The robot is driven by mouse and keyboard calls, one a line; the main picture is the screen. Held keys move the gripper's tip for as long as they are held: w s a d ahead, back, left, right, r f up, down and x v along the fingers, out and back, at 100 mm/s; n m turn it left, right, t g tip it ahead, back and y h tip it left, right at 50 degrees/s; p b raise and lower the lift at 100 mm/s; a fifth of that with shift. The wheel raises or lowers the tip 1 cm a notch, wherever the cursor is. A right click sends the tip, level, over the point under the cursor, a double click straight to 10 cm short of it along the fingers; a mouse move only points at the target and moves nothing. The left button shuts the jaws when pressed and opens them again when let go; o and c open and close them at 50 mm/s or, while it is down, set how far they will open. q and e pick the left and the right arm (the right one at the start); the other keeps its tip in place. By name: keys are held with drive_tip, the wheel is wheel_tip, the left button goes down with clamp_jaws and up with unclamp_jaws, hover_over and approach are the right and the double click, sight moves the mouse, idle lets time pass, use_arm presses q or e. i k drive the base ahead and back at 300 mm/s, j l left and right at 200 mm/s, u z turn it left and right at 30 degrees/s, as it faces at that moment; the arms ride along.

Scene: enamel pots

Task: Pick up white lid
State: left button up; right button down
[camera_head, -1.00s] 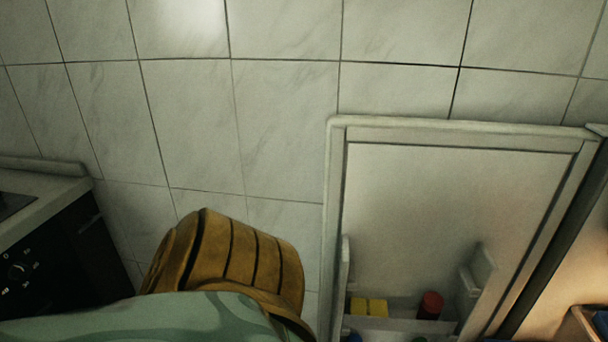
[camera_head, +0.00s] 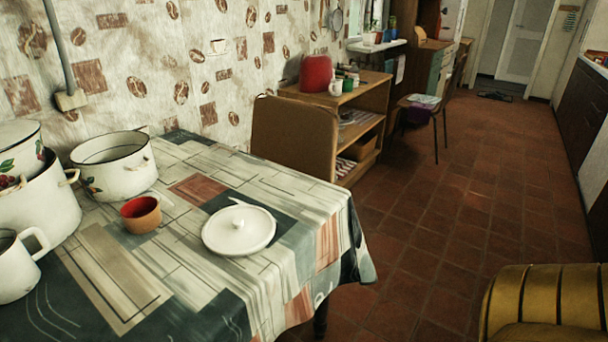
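The white lid (camera_head: 238,231) lies flat on the patterned tablecloth, near the table's right edge. It is round, with a small knob on top, and nothing covers it. Neither of my grippers shows in the head view.
On the table (camera_head: 190,290) stand an open white pot (camera_head: 118,178), an orange cup (camera_head: 141,215), a larger pot (camera_head: 45,215) and a white mug (camera_head: 15,268) at the left. Behind is a wooden shelf unit (camera_head: 372,110). A yellow-brown padded seat (camera_head: 550,300) is at lower right. Tiled floor (camera_head: 440,210) is open.

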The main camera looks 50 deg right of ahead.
sight(238, 231)
drive_tip(key=z, duration=0.95)
